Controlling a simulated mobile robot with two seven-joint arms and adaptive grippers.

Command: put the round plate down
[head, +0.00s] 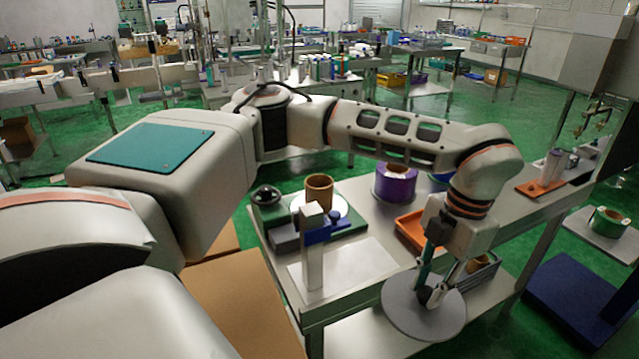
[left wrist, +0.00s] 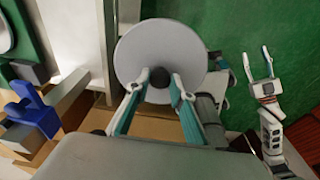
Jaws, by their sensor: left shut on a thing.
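The round plate (head: 402,310) is a flat grey disc with a dark knob at its middle. My left gripper (head: 432,294) is shut on that knob and holds the plate near the front edge of the metal table (head: 350,268). In the left wrist view the fingertips (left wrist: 160,78) sit on both sides of the knob, with the plate (left wrist: 150,38) beyond them. Whether the plate touches anything below is hidden. My right gripper (left wrist: 258,68) shows in the left wrist view with its fingers apart and empty, to the right of the plate.
A fixture with a blue clamp (head: 328,230) and a brown ring (head: 319,190) stand on the table's left part. A purple roll (head: 396,182) and an orange tray (head: 410,230) are behind my gripper.

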